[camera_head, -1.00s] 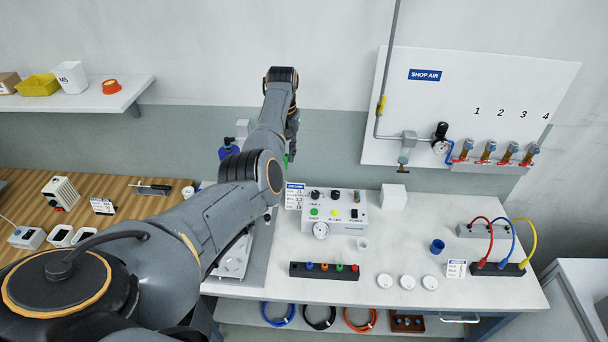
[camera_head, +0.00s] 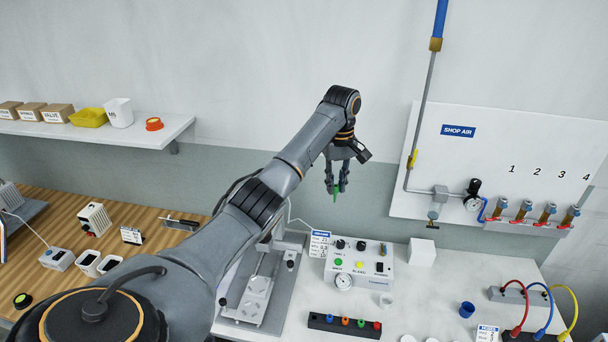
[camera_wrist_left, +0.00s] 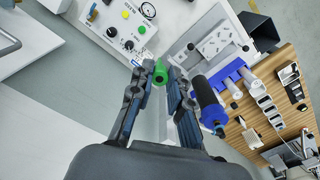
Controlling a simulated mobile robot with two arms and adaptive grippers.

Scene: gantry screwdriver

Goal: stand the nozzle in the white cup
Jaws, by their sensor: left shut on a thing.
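My left gripper (camera_head: 338,188) is shut on a green nozzle (camera_head: 336,192). It holds the nozzle in the air, above the back of the bench near the control box (camera_head: 358,265). In the left wrist view the nozzle (camera_wrist_left: 160,73) sits between the two fingertips of the gripper (camera_wrist_left: 160,76). A small white cup (camera_head: 386,300) stands on the white bench, just right of the control box's front and well below the gripper. My right gripper is not in view.
A black rack (camera_head: 318,322) with several coloured tips stands in front of the control box. A blue cup (camera_head: 466,309) and a white block (camera_head: 422,251) stand farther right. The dispensing stand (camera_head: 257,287) is on the left. Bench around the white cup is clear.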

